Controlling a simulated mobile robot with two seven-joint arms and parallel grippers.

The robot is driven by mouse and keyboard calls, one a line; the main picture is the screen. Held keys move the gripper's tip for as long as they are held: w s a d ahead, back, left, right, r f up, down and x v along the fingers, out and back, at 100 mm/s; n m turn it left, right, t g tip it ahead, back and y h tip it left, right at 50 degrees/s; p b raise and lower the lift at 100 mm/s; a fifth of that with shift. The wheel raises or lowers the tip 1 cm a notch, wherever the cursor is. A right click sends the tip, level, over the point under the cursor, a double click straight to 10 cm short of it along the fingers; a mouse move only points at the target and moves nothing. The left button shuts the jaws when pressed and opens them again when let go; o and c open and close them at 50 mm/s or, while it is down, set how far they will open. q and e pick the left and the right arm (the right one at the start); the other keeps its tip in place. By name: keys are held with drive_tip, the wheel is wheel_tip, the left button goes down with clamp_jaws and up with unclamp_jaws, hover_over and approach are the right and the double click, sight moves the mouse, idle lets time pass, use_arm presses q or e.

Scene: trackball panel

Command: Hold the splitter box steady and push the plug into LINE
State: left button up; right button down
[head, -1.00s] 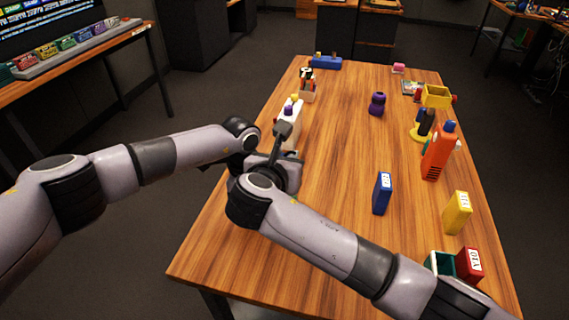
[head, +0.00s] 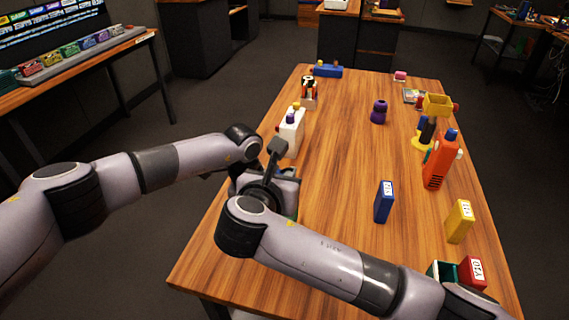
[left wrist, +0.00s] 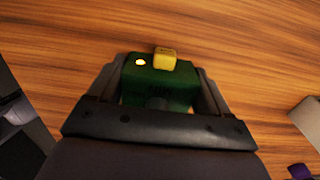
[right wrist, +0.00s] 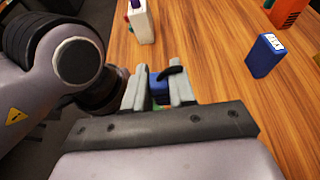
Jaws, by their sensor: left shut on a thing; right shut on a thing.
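The green splitter box (left wrist: 158,88) sits between the fingers of my left gripper (left wrist: 153,78), which is shut on it. A small yellow block (left wrist: 165,58) and a lit yellow lamp (left wrist: 140,62) show on the box. My right gripper (right wrist: 158,80) is shut on a blue piece (right wrist: 160,90), likely the plug, with a dark curved part (right wrist: 173,71) near it. A bit of green shows just below the blue piece in the right wrist view. I cannot tell whether plug and box touch, and the LINE label is not readable.

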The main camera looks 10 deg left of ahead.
drive_tip(key=shift+f, duration=0.15)
drive_tip(key=shift+f, duration=2.8)
drive_tip(key=shift+f, duration=1.65)
drive_tip(key=c, duration=0.9)
unclamp_jaws()
drive_tip(key=shift+o, duration=0.3)
use_arm(q)
drive_tip(key=shift+d, duration=0.1)
use_arm(e)
drive_tip(key=shift+a, duration=0.1)
drive_tip(key=shift+s+a+r, duration=0.1)
drive_tip(key=shift+s+r, duration=0.1)
drive_tip(key=shift+s, duration=0.25)
drive_tip(key=v, duration=1.1)
